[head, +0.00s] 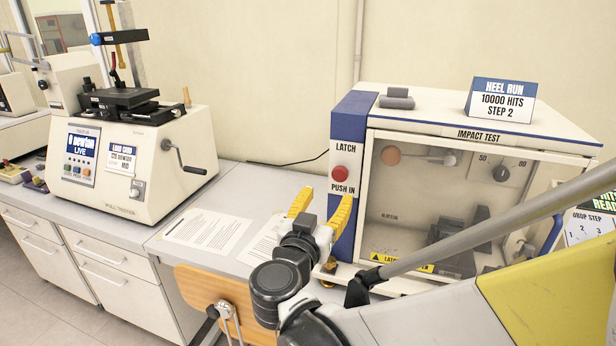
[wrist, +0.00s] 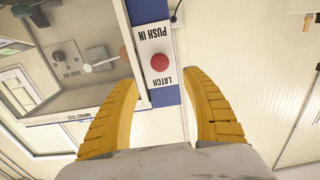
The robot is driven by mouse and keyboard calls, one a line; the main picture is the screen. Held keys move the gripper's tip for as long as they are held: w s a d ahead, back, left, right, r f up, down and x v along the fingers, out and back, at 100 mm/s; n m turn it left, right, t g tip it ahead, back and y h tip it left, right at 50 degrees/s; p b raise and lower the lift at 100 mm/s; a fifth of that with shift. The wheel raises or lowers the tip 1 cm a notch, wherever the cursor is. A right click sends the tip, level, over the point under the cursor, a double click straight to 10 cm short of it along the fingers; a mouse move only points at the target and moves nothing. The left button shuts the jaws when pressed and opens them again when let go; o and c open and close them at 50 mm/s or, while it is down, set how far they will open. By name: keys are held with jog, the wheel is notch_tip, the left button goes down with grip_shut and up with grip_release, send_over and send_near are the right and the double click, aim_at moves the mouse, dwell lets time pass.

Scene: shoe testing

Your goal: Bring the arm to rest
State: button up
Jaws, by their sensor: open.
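My gripper (head: 322,218) has two yellow fingers spread apart and nothing between them. It is in front of the impact test machine (head: 480,118), near its blue left post with the red latch button (head: 340,173). In the wrist view my gripper (wrist: 163,92) is open, and the red button (wrist: 159,62) shows beyond the fingertips, apart from them. My arm reaches in from the lower right of the head view.
A pull tester (head: 130,165) stands at the left on the bench. Papers (head: 212,230) lie on the bench between the machines. A sign (head: 500,100) stands on the impact machine. A wooden chair back (head: 205,290) is below my gripper, in front of the bench.

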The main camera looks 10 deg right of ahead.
jog(key=shift+s+a, duration=0.1)
jog(key=shift+s, duration=0.1)
jog(key=s+d+f+n+g+y+b, duration=0.2)
jog(key=s+d+f+g+y+b, duration=0.15)
jog(key=s+d+f+g, duration=0.45)
jog(key=s+a+f+n+y+b, duration=0.3)
jog(key=s+f+n+y, duration=0.1)
jog(key=s+f, duration=0.5)
jog(key=shift+s+a+f+y, duration=0.4)
jog(key=shift+s+y, duration=0.35)
jog(key=shift+s, duration=0.2)
